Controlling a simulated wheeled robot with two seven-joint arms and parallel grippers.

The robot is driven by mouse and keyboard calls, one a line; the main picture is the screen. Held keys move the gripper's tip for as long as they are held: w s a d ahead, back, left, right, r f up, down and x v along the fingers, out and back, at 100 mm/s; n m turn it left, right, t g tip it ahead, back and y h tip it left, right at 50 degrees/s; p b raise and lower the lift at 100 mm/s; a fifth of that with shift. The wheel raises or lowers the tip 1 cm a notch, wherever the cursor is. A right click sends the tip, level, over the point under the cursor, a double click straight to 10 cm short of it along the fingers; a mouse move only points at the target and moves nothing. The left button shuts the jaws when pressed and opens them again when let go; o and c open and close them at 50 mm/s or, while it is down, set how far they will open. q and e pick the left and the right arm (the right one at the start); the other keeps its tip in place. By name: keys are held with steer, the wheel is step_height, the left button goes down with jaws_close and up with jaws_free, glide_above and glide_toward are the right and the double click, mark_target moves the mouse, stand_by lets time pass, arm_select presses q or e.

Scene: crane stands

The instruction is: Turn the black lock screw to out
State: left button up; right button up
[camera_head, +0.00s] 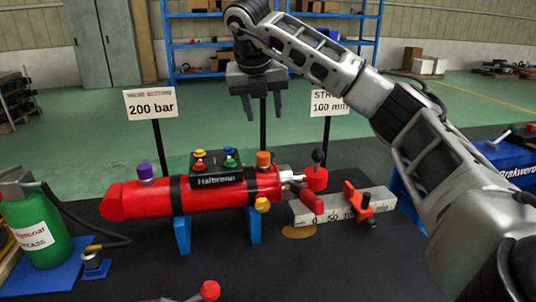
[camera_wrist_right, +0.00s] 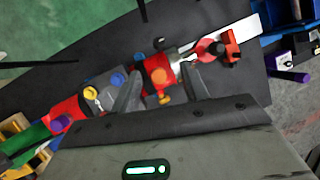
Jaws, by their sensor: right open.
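A black screw knob (camera_head: 366,202) stands on a red slider (camera_head: 352,193) that sits across a grey scale bar (camera_head: 384,198) marked with numbers. The slider (camera_wrist_right: 232,48) also shows in the right wrist view, near the bar's far end. A red cylinder (camera_head: 120,201) with several coloured knobs lies on blue supports left of the bar. My right gripper (camera_head: 262,112) is open and empty, pointing down, above and behind the cylinder and left of the black screw. Its fingers (camera_wrist_right: 160,88) frame the cylinder's right end from above in the wrist view. My left gripper is out of view.
Signs reading 200 bar (camera_head: 151,104) and stroke 100 mm (camera_head: 326,103) stand behind. A green bottle (camera_head: 36,233) is at left, a red ball handle (camera_head: 209,290) in front. The dark table's front is mostly clear.

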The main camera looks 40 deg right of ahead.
steer(key=x, duration=1.4)
steer(key=shift+w+a+p, duration=0.1)
steer(key=shift+a+p, duration=0.1)
steer(key=shift+p, duration=0.1)
jaws_close()
